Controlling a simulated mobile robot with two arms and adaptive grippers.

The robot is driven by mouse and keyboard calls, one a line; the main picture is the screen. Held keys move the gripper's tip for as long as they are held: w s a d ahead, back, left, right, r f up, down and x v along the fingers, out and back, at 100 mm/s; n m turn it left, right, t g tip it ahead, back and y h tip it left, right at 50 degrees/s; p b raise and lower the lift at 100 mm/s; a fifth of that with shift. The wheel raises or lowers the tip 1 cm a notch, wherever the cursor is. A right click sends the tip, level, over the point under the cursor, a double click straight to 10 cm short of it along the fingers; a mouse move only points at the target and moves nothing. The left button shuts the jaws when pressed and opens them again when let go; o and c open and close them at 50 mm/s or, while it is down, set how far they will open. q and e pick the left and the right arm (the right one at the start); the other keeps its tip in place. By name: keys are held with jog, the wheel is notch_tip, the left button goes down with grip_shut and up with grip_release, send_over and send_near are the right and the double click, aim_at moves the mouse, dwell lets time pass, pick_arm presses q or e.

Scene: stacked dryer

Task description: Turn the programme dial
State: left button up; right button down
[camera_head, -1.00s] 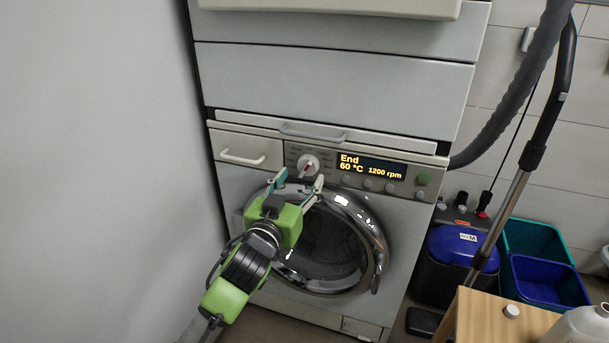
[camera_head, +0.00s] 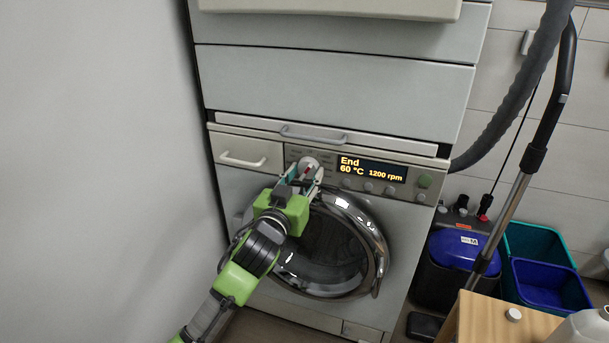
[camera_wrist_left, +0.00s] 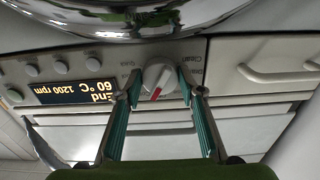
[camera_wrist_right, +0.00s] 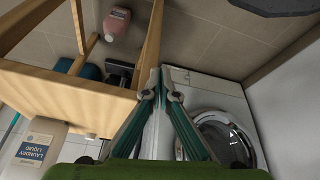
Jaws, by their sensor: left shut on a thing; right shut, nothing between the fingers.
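The programme dial (camera_wrist_left: 159,78) is a round white knob with a red mark on the washing machine's control panel. In the head view the dial (camera_head: 308,164) sits left of the lit display (camera_head: 371,169), which reads End, 60 °C, 1200 rpm. My left gripper (camera_head: 303,174) is at the dial, its fingers on either side of it. In the left wrist view the left gripper (camera_wrist_left: 158,86) is shut on the dial, whose red mark faces the fingers. My right gripper (camera_wrist_right: 162,82) is shut and empty, seen only in its own wrist view.
The round door (camera_head: 330,245) lies just below the panel. A drawer handle (camera_head: 243,159) is left of the dial. A wall stands close on the left. A wooden table (camera_head: 487,318), bins (camera_head: 545,285) and a vacuum tube (camera_head: 508,205) occupy the right.

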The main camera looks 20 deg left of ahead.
pick_arm(q)
jog(key=n+p, duration=0.2)
jog(key=shift+r+n, duration=0.1)
jog(key=shift+n, duration=0.2)
jog(key=shift+n+p, duration=0.3)
jog(key=shift+p, duration=0.2)
jog(key=shift+n+p, duration=1.15)
jog(key=shift+n, duration=0.05)
pick_arm(e)
notch_tip(320, 180, down, 10)
jog(key=g, duration=0.1)
jog(key=shift+s+r+g, duration=0.2)
jog(key=shift+s+g, duration=0.1)
jog(key=shift+s, duration=0.05)
pick_arm(q)
jog(key=o, duration=1.1)
